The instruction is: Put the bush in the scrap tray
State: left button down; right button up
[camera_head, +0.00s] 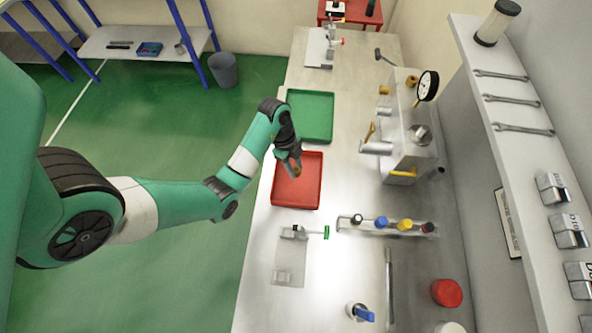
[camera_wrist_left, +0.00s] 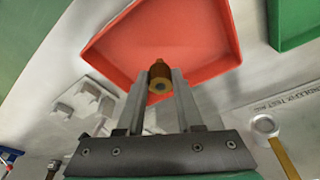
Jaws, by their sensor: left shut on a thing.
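My left gripper (camera_head: 297,172) is over the right part of the red tray (camera_head: 297,199). In the left wrist view, the gripper (camera_wrist_left: 160,82) is shut on the bush (camera_wrist_left: 159,71), a small brass-coloured piece with a dark hole, held between the fingertips. The red tray (camera_wrist_left: 200,38) lies beyond the bush and looks empty where it shows. The height of the bush above the tray floor is hard to tell. My right gripper is in neither view.
A green tray (camera_head: 311,114) lies just beyond the red one. A rack with coloured caps (camera_head: 386,225) and a small fixture (camera_head: 294,232) stand nearer. A grey test rig with a gauge (camera_head: 428,86) stands at the right.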

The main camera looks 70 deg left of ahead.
aim_at(296, 171)
pick_arm(q)
jog(key=f+b, duration=0.4)
jog(key=shift+w+a, duration=0.3)
jog(key=shift+w, duration=0.05)
jog(key=shift+s+f, duration=0.1)
jog(key=shift+f, duration=0.05)
jog(key=shift+r, duration=0.25)
jog(key=shift+f, duration=0.3)
jog(key=c, duration=0.6)
grip_release()
jog(key=shift+r, duration=0.15)
jog(key=shift+o, duration=0.2)
jog(key=shift+r, duration=0.1)
jog(key=p+v, duration=1.2)
